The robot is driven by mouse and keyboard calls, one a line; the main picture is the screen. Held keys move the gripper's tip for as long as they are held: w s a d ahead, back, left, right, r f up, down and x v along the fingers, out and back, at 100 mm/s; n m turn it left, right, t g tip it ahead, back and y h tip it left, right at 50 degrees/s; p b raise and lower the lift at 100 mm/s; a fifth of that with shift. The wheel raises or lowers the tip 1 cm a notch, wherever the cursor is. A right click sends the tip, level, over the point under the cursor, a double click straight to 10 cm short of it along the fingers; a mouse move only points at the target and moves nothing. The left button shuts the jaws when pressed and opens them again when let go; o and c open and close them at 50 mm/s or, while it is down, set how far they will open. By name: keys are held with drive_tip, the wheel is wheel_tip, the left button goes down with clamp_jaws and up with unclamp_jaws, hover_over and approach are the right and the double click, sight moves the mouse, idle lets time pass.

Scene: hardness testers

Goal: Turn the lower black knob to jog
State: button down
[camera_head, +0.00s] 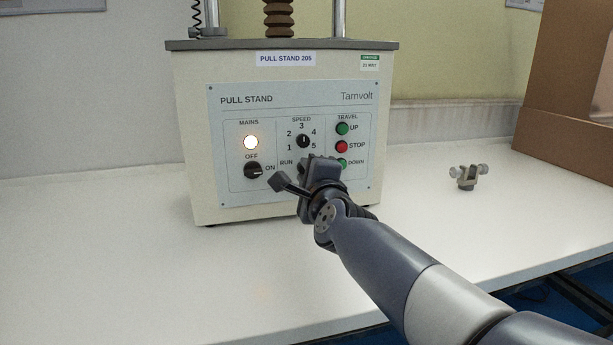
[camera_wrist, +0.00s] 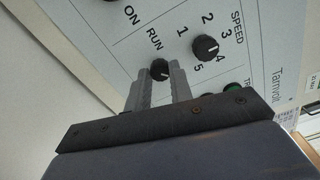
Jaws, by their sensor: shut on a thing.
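The lower black knob (camera_wrist: 159,69) sits below the speed dial on the pull stand's panel. The word RUN is printed beside it. In the wrist view my gripper (camera_wrist: 158,84) has its two grey fingers around this knob, shut on it. The knob's white pointer line is partly visible, but I cannot tell its exact setting. In the head view my gripper (camera_head: 318,172) covers this knob and any jog label. The black speed knob (camera_head: 303,141) is just above my gripper, and also shows in the wrist view (camera_wrist: 205,47).
The mains on/off knob (camera_head: 252,170) is left of my gripper under a lit lamp (camera_head: 251,142). Green up (camera_head: 342,128), red stop (camera_head: 342,147) and partly covered green down (camera_head: 342,163) buttons are close on the right. A small metal clamp (camera_head: 467,177) lies on the bench.

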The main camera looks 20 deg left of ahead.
idle(0.3)
drive_tip(key=c, duration=1.3)
unclamp_jaws()
drive_tip(key=shift+o, duration=0.2)
drive_tip(key=p+v, duration=0.1)
drive_tip(key=v, duration=0.9)
drive_tip(key=shift+s, duration=0.35)
drive_tip(key=shift+d, duration=0.15)
drive_tip(key=x, duration=1.1)
drive_tip(key=shift+b, duration=0.45)
drive_tip(key=shift+s+d, duration=0.1)
